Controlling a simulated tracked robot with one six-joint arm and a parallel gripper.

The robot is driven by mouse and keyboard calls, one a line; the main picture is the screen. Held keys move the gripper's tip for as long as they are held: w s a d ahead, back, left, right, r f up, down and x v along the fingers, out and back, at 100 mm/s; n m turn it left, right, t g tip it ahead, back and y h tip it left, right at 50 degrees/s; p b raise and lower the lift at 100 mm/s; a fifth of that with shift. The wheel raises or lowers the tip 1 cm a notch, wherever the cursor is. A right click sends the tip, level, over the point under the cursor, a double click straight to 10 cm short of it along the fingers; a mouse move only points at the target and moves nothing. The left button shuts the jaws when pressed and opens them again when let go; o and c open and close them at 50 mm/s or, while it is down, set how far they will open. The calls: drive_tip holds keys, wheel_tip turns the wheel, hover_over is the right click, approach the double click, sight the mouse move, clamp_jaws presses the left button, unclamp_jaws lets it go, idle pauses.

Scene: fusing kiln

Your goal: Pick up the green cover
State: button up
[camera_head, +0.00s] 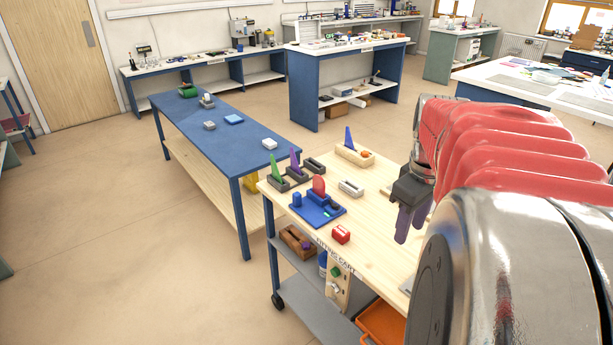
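A dark green blocky piece (188,91) lies at the far end of the blue table (185,125); it may be the green cover, but it is too small to tell. A bright green upright wedge (276,167) stands in a dark grey holder on the near wooden cart. My gripper (410,222) hangs over the right part of the cart, pointing down, far from both green pieces. Its purplish-grey fingers overlap in this view, so their opening is unclear. I see nothing held in them.
Small grey and blue pieces lie on the blue table. The floor left of it is clear.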

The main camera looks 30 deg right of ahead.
drive_tip(key=s+d+f+g+y, duration=0.1)
drive_tip(key=s+d+f, duration=0.1)
drive_tip(key=s+d, duration=0.6)
drive_tip(key=d, duration=0.4)
drive_tip(key=shift+s+d+f+n, duration=0.15)
drive_tip(key=shift+s+f+n, duration=0.15)
drive_tip(key=shift+f, duration=0.1)
drive_tip(key=shift+f, duration=0.1)
wheel_tip(320, 180, down, 8)
drive_tip(key=shift+w+f, duration=0.1)
drive_tip(key=shift+f, duration=0.1)
drive_tip(key=shift+w+f, duration=0.1)
drive_tip(key=shift+f, duration=2.5)
drive_tip(key=shift+c, duration=0.7)
clamp_jaws()
